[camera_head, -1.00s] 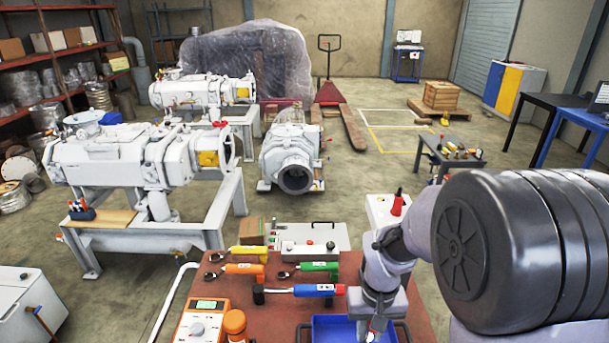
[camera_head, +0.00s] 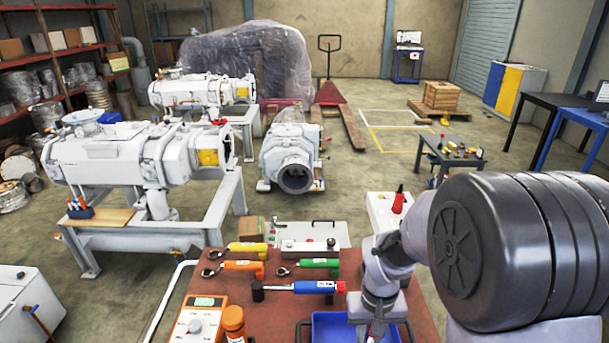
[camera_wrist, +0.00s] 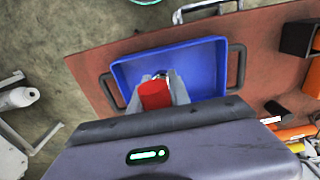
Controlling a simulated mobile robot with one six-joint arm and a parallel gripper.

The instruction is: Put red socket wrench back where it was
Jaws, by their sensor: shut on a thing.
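In the wrist view my gripper (camera_wrist: 160,92) is shut on the red socket wrench (camera_wrist: 155,95), whose red handle shows between the two grey fingers. The wrench is over the blue tray (camera_wrist: 205,57); I cannot tell whether it touches the tray floor. The rest of the wrench is hidden by the gripper.
On the brown table (camera_head: 275,325), left of the tray, lie a blue-handled tool (camera_head: 313,287), a green-handled one (camera_head: 319,263), an orange-handled one (camera_head: 242,265) and a yellow-handled one (camera_head: 247,246). An orange meter (camera_head: 202,318) stands at the front left. A grey control box (camera_head: 307,246) sits at the back.

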